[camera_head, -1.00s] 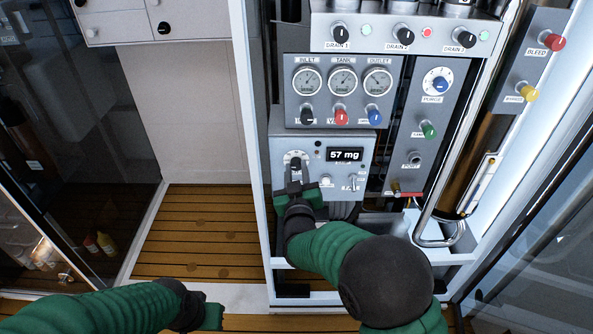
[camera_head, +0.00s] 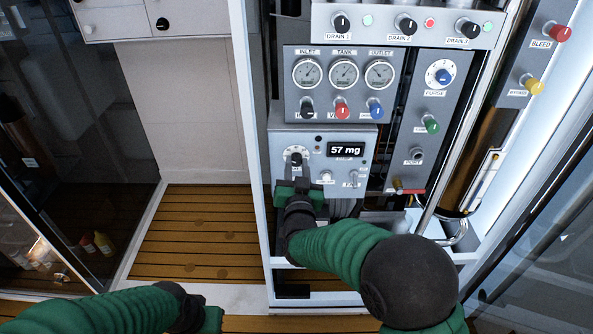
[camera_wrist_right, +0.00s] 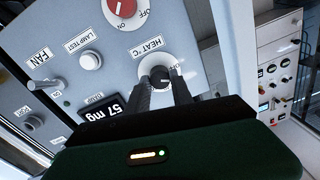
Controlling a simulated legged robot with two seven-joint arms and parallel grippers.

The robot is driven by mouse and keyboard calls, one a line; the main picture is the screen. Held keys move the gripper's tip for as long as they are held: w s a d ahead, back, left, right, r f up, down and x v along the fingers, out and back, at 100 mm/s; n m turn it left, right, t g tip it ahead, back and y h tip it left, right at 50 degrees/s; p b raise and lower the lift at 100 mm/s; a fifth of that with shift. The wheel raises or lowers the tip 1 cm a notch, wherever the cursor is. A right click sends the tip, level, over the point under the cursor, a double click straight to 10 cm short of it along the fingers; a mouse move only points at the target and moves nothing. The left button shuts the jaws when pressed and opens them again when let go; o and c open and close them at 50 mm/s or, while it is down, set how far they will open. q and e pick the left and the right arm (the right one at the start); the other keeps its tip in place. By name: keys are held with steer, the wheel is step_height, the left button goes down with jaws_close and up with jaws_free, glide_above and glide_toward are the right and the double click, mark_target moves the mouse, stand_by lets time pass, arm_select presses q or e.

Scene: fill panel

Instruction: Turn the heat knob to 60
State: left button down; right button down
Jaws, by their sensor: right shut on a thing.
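The heat knob (camera_head: 296,158) is a dark knob on a white dial, low on the grey control panel (camera_head: 325,185). In the right wrist view the knob (camera_wrist_right: 160,76) sits under the label "HEAT °C". My right gripper (camera_wrist_right: 163,88) is shut on it, with one dark finger on each side. In the head view my right gripper (camera_head: 296,172) comes at the knob from below and its fingers partly cover the dial. The display (camera_head: 346,149) reads "57 mg". My left gripper (camera_head: 205,318) hangs at the bottom edge, away from the panel; its fingers are not clear.
Gauges with small knobs (camera_head: 340,108) sit just above the heat panel. A lamp test button (camera_head: 326,176) and fan switch (camera_head: 353,178) lie right of the knob. A red round switch (camera_wrist_right: 122,8) shows in the wrist view.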

steer(key=m+b, duration=0.1)
steer(key=m, duration=0.1)
steer(key=m+b, duration=0.1)
steer(key=m, duration=0.1)
steer(key=shift+f+m+b, duration=0.3)
steer(key=shift+f+m, duration=0.05)
steer(key=shift+m, duration=0.05)
steer(key=m+b, duration=0.3)
steer(key=m, duration=0.1)
steer(key=shift+f+m, duration=0.15)
steer(key=shift+m, duration=0.25)
steer(key=shift+s+a+f+m+h+b, duration=0.1)
steer(key=shift+m+h+b, duration=0.2)
steer(key=shift+m+b, duration=4.6)
steer(key=shift+a+f+m+h+b, duration=0.1)
steer(key=shift+m+h+b, duration=0.2)
steer(key=shift+m+b, duration=4.55)
steer(key=m+p, duration=0.2)
steer(key=shift+r+m, duration=0.15)
steer(key=shift+m, duration=0.2)
steer(key=c, duration=1.1)
jaws_free()
steer(key=shift+c, duration=0.2)
steer(key=shift+r, duration=0.15)
